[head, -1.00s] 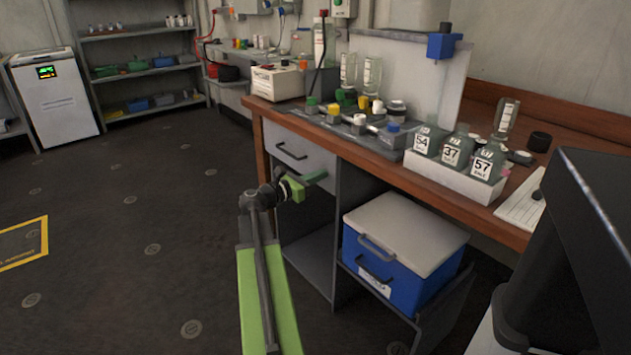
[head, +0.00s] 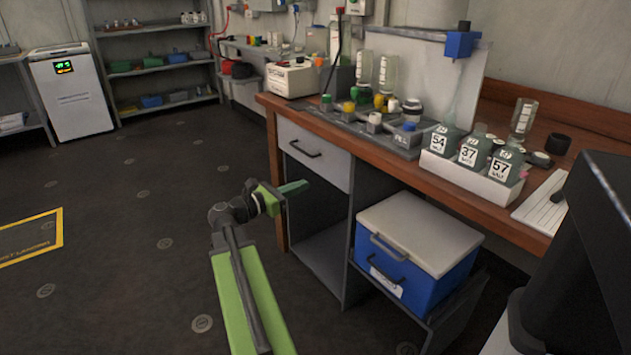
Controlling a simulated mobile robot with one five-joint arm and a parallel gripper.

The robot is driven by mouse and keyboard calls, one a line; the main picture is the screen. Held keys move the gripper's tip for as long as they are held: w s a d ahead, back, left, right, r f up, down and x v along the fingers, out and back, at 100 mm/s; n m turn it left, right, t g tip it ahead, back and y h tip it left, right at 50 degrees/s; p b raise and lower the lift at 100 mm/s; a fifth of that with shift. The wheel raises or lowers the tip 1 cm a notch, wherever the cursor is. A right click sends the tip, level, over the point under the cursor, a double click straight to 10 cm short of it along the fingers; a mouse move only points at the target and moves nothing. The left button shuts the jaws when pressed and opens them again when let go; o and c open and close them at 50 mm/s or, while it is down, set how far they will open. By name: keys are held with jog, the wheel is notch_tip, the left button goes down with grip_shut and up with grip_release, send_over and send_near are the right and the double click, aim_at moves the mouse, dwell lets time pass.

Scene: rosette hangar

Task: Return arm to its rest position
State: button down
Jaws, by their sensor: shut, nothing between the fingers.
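My arm is green and dark grey and reaches up from the bottom of the head view, bent at a dark joint. My gripper (head: 294,189) is at its end, shut and empty, pointing right. It is in the air in front of the desk, below the grey drawer (head: 312,157) in the picture. I cannot tell the exact gap between the gripper and the desk front.
The wooden desk (head: 400,175) carries bottles labelled 54, 37 and 57 in a white rack (head: 468,178). A blue cooler box (head: 415,250) with a pale lid sits low under the desk. A black object (head: 620,230) fills the right edge. The floor at left is clear.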

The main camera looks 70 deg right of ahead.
jog(key=shift+w+a, duration=0.3)
jog(key=shift+a, duration=0.2)
jog(key=w+a+f+n+t+h, duration=0.1)
jog(key=w+a+n+t, duration=0.3)
jog(key=w+a, duration=0.85)
jog(key=w+a+f+m+t+y+p, duration=0.1)
jog(key=w+a+f+t+y, duration=0.2)
jog(key=w+a+f, duration=0.35)
jog(key=w+a+f+m+t+y, duration=0.15)
jog(key=w+a+f, duration=0.25)
jog(key=a, duration=0.5)
jog(key=a+f+m+y, duration=0.4)
jog(key=a, duration=0.6)
jog(key=s+a+f+m+y, duration=0.1)
jog(key=a+f+m+y, duration=0.25)
jog(key=a, duration=0.65)
jog(key=a+f+m+y, duration=0.3)
jog(key=a+m+y, duration=0.2)
jog(key=a, duration=0.5)
notch_tip(320, 180, up, 38)
jog(key=m+p, duration=0.1)
jog(key=p, duration=3.7)
jog(key=shift+a+p, duration=0.15)
jog(key=shift+p, duration=0.15)
